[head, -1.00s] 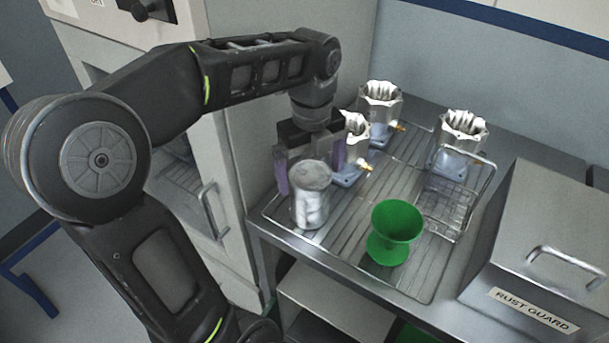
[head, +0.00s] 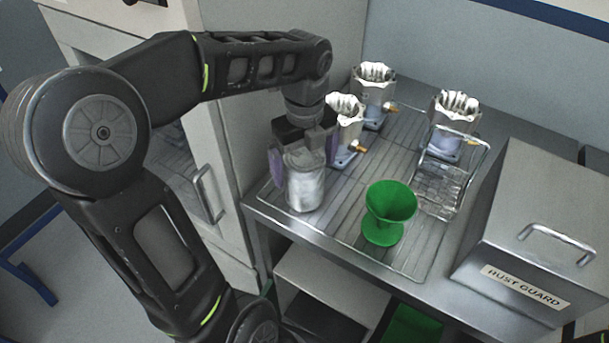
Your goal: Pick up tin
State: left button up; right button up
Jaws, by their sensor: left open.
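The tin (head: 306,188) is a plain silver cylinder standing upright near the left front of a wire rack on the steel bench. My left gripper (head: 303,165) comes down from above and behind the tin. Its purple-lined fingers are open, one on the left of the tin and one on the right near its top. I cannot tell whether either finger touches it. My right gripper is not in view.
A green funnel-shaped cup (head: 389,212) stands right of the tin. Machined housings (head: 349,128), (head: 374,95), (head: 453,124) stand behind. A wire basket (head: 442,186) and a RUST GUARD box (head: 540,235) are at the right. A cabinet (head: 235,130) borders the left.

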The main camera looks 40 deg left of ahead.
pick_arm(q)
notch_tip(320, 180, down, 5)
jog(key=shift+r+p, duration=0.15)
jog(key=shift+p, duration=0.2)
jog(key=shift+c, duration=0.3)
jog(key=c, duration=2.1)
